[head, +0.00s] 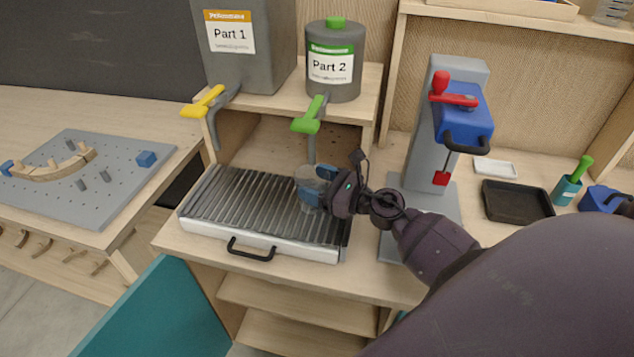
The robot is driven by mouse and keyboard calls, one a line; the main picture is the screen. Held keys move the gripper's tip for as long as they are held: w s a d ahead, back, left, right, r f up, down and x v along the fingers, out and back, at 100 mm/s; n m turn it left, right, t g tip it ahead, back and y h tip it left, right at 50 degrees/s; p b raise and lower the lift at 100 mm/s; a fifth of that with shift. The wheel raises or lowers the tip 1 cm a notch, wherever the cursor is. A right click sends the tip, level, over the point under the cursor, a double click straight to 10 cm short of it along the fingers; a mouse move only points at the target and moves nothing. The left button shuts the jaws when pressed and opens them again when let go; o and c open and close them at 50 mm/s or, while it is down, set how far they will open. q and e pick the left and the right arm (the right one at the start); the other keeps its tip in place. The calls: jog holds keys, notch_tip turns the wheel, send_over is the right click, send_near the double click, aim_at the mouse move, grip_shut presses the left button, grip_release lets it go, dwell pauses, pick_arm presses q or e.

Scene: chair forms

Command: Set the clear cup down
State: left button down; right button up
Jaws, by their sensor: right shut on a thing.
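The clear cup (307,174) is at the far right part of the grey ribbed grate (255,208), below the green tap (310,117) of the Part 2 container (334,75). My right gripper (312,191) is shut on the cup from the right side. The gripper hides part of the cup, and I cannot tell whether its base touches the grate. My left gripper is not in view.
The Part 1 container (240,60) with a yellow tap (203,102) stands on the shelf at left. A grey stand with a blue head (464,122) is to the right, near a black tray (516,201). The grate's left part is clear.

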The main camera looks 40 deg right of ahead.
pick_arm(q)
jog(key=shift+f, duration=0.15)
pick_arm(e)
jog(key=shift+f, duration=0.1)
jog(key=o, duration=0.7)
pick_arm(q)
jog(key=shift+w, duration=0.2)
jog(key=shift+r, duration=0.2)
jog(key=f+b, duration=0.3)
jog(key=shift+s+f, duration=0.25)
pick_arm(e)
jog(key=v, duration=1.2)
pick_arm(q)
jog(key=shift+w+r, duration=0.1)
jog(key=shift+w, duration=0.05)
